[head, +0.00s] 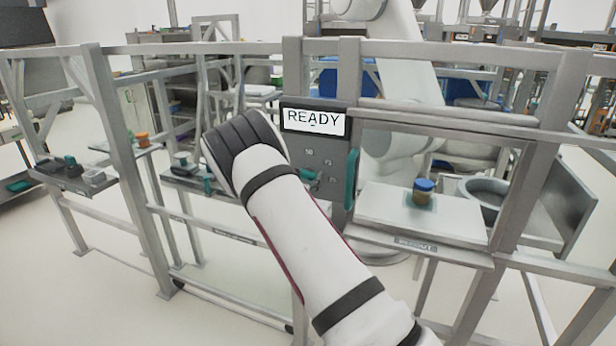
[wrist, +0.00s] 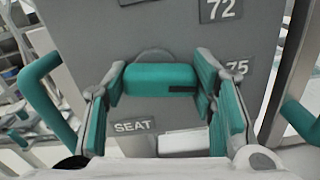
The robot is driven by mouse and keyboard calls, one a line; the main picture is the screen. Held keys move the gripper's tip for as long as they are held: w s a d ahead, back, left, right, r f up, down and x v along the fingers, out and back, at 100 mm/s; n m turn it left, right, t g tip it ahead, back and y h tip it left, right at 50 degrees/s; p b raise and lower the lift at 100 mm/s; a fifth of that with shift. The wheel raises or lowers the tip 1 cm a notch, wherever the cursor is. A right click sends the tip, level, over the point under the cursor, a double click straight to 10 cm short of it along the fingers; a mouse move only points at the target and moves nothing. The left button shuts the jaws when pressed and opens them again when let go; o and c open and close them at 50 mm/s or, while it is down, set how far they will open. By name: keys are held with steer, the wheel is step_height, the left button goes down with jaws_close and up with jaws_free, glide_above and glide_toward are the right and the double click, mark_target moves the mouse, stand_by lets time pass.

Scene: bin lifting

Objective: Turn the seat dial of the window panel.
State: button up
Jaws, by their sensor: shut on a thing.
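The teal seat dial (wrist: 150,78) sits on the grey window panel (wrist: 170,30) in the wrist view, above a "SEAT" label (wrist: 134,127). A dark mark shows at the dial's right end. Labels "72" (wrist: 221,9) and "75" (wrist: 237,68) are on the panel above and to the right. My gripper (wrist: 162,84) is shut on the dial, one teal-padded finger at each end. In the head view the panel (head: 322,158) carries a screen (head: 313,122) reading "READY". My arm hides part of the panel and most of the gripper there.
A teal handle (head: 351,178) stands out at the panel's right edge. A white shelf (head: 450,222) to the right holds a blue-lidded jar (head: 423,193), beside a round metal bowl (head: 486,191). Metal frame rails (head: 450,52) surround the panel. A tray of parts (head: 75,178) is at the left.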

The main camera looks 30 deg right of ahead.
stand_by(0.4)
steer(key=o, duration=1.2)
steer(key=shift+c, duration=0.2)
steer(key=shift+a, duration=0.1)
steer(key=v, duration=1.2)
